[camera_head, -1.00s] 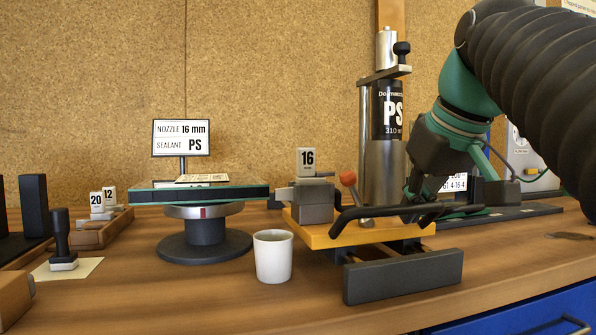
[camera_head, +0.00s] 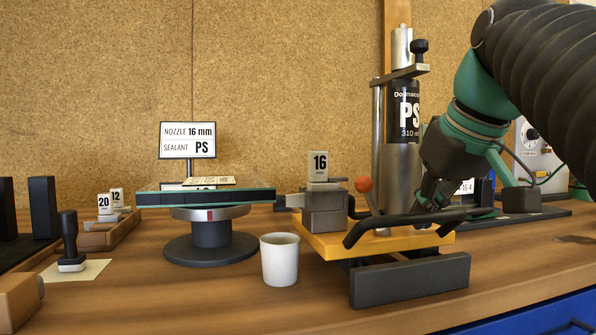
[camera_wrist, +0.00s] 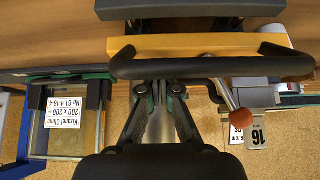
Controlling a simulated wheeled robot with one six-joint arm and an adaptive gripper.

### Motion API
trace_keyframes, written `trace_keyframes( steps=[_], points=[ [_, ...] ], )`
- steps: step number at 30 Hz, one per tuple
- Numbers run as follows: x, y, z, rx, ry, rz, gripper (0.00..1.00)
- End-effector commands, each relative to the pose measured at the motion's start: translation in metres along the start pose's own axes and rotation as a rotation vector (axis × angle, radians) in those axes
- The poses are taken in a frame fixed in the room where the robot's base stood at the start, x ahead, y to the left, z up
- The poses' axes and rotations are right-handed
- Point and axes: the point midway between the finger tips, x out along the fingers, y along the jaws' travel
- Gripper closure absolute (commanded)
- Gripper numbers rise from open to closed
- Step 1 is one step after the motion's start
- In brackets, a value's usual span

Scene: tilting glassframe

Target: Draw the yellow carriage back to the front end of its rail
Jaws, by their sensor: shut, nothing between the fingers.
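The yellow carriage (camera_head: 322,246) sits on its short rail at the right of the bench. A dark end block (camera_head: 411,280) stands at the rail's front, with a small gap between it and the carriage. The carriage has a black bar handle (camera_head: 405,222), a grey block tagged 16 (camera_head: 325,214) and a red-knobbed lever (camera_head: 363,185). My gripper (camera_head: 432,197) is shut and empty, just behind the handle. In the wrist view its fingers (camera_wrist: 160,92) end close to the handle (camera_wrist: 205,67); whether they touch it I cannot tell. The carriage's edge (camera_wrist: 200,44) shows beyond the handle.
A white cup (camera_head: 280,259) stands left of the carriage. A round turntable (camera_head: 210,246) carrying a dark-edged glass frame (camera_head: 206,197) is further left. The sealant cylinder (camera_head: 403,110) rises behind the carriage. A framed panel with a label (camera_wrist: 56,112) lies left in the wrist view.

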Motion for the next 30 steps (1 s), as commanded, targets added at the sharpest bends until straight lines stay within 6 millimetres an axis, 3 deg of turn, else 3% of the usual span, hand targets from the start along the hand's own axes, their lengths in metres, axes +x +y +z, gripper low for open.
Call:
trace_keyframes(
  steps=[7,30],
  points=[
    [-0.005,0.0,-0.006,0.001,0.0,0.0,1.0],
    [-0.058,0.0,-0.042,0.0,-0.001,0.001,1.0]
  ],
)
